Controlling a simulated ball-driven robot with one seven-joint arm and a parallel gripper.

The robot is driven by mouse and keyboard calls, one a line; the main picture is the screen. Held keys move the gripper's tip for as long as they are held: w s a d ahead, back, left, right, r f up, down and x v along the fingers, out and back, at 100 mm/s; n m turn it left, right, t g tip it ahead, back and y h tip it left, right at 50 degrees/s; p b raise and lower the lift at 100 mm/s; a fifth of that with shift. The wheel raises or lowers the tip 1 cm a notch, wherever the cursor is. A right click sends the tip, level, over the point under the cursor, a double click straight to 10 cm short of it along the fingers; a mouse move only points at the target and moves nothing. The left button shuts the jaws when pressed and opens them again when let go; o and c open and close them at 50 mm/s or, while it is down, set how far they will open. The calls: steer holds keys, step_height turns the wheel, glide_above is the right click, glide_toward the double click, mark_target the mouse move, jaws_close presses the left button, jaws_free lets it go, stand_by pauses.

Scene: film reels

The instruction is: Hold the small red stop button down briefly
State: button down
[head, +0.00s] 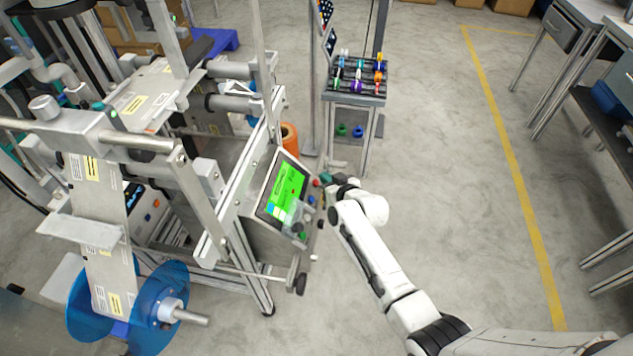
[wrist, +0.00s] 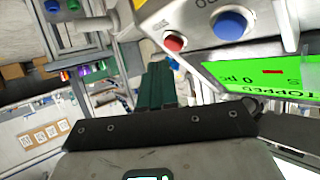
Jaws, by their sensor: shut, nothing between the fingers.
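The small red button (wrist: 174,43) sits on the grey face of the control panel (wrist: 205,52), beside a larger blue button (wrist: 230,24) in the wrist view. In the head view the red button (head: 317,183) is at the panel's upper right corner. My gripper (wrist: 158,68) is shut and empty, its dark green fingers together. The fingertips are close to the red button, just below and left of it in the wrist view; I cannot tell whether they touch the panel. In the head view my gripper (head: 326,178) is right beside the panel's corner.
The panel's green screen (head: 285,188) is lit; in the wrist view it shows upside-down text ending in "TOPPED". The machine frame and blue reel (head: 85,300) fill the left. A rack of coloured spools (head: 356,78) stands behind.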

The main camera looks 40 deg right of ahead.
steer(key=s+d+r, duration=0.1)
steer(key=s+d+r+p, duration=0.1)
steer(key=r, duration=0.1)
steer(key=shift+s+r, duration=0.2)
steer(key=shift+s, duration=0.15)
stand_by(0.5)
steer(key=s+a+r+n+g+y+p, duration=0.35)
steer(key=s+a+g+p, duration=0.3)
steer(key=s+a, duration=0.8)
steer(key=s+a+r+g+p, duration=0.1)
steer(key=s+r, duration=0.3)
steer(key=s, duration=0.5)
steer(key=s+a+r+g+p, duration=0.2)
steer(key=s+r+g, duration=0.2)
steer(key=s, duration=0.5)
steer(key=shift+s+r+m+g+h+p, duration=0.35)
steer(key=shift+r+h+p, duration=0.1)
steer(key=shift+r, duration=0.15)
steer(key=shift+w, duration=0.15)
